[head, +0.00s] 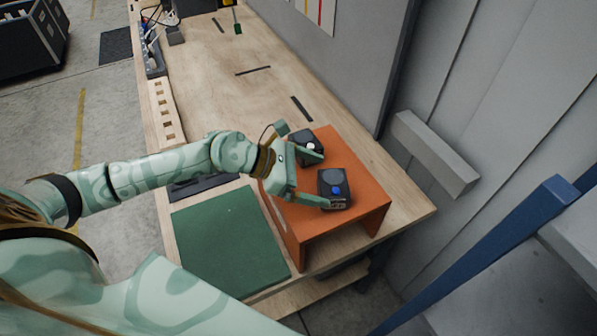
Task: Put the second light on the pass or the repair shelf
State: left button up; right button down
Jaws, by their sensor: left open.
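Two small dark lights sit on an orange shelf (366,204) at the table's near right end. One light (335,177) has a blue knob and stands nearer the front. The other light (307,137) has a white knob, stands farther back, and is partly hidden by my gripper. My left gripper (323,179) is open over the shelf. One finger lies between the two lights and the other lies along the near side of the blue-knobbed light. I cannot tell whether the fingers touch it. My right gripper is not in view.
A green mat (227,241) lies left of the shelf, with a dark flat item (205,187) beyond it. A pale holed strip (165,112) runs along the table's left edge. A grey wall bounds the right side. The table's middle is mostly clear.

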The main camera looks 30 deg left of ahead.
pick_arm(q)
jog(key=v, duration=0.4)
jog(key=shift+s+a+b, duration=0.15)
jog(key=shift+a+b, duration=0.1)
jog(key=shift+b, duration=0.15)
jog(key=shift+s+a+r, duration=0.1)
jog(key=shift+a+r, duration=0.05)
jog(key=shift+r, duration=0.1)
